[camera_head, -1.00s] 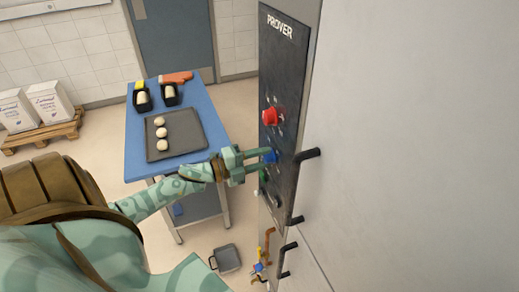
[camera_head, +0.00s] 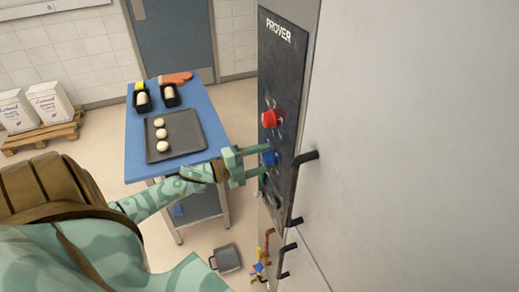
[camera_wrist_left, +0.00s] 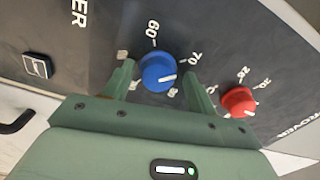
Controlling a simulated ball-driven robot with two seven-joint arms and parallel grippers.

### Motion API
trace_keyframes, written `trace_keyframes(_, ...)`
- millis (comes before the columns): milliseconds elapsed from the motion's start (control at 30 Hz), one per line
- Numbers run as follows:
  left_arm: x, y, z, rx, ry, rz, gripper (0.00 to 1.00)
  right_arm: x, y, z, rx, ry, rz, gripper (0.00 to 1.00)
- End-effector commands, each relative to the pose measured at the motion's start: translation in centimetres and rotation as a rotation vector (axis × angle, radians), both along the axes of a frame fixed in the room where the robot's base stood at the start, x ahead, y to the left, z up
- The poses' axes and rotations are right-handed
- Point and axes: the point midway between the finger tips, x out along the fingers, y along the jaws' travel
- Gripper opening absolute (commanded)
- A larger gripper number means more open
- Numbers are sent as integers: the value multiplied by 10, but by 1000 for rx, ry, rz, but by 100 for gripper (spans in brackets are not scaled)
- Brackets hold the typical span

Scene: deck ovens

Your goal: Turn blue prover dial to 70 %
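The blue dial (camera_head: 269,158) is on the dark prover panel, below the red dial (camera_head: 270,118). In the left wrist view the blue dial (camera_wrist_left: 157,70) has a white pointer line at its lower right edge, between the printed 70 and a partly blurred mark below it. The 60 is printed above it. My left gripper (camera_head: 266,160) is at the panel with its fingers apart, one on each side of the blue dial. The left wrist view shows gaps between my left gripper (camera_wrist_left: 159,75) and the dial. My right gripper is out of view.
The red dial also shows in the left wrist view (camera_wrist_left: 238,101), close to one finger. A black door handle (camera_head: 306,156) sticks out right of the panel. A blue table (camera_head: 140,165) with a dough tray (camera_head: 190,147) stands left of the prover.

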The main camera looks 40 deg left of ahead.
Motion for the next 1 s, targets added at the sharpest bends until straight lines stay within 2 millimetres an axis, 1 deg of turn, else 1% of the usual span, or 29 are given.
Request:
trace_keyframes(233, -3, 1, -2, 1, 4, 0, 57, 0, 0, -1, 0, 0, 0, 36)
trace_keyframes(367, -18, 9, -4, 1, 6, 0, 57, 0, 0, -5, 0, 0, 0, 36)
trace_keyframes(467, -38, 19, -6, 2, 9, -1, 57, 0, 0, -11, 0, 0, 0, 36)
trace_keyframes(700, -97, 49, -6, 1, 9, 0, 57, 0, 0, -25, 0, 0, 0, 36)
trace_keyframes(800, -116, 60, -5, 1, 6, 0, 57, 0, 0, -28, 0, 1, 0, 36)
trace_keyframes(900, -131, 67, -4, 0, 6, -1, 57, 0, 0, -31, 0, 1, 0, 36)
trace_keyframes(1000, -139, 72, -3, 0, 4, -2, 57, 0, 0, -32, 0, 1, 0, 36)
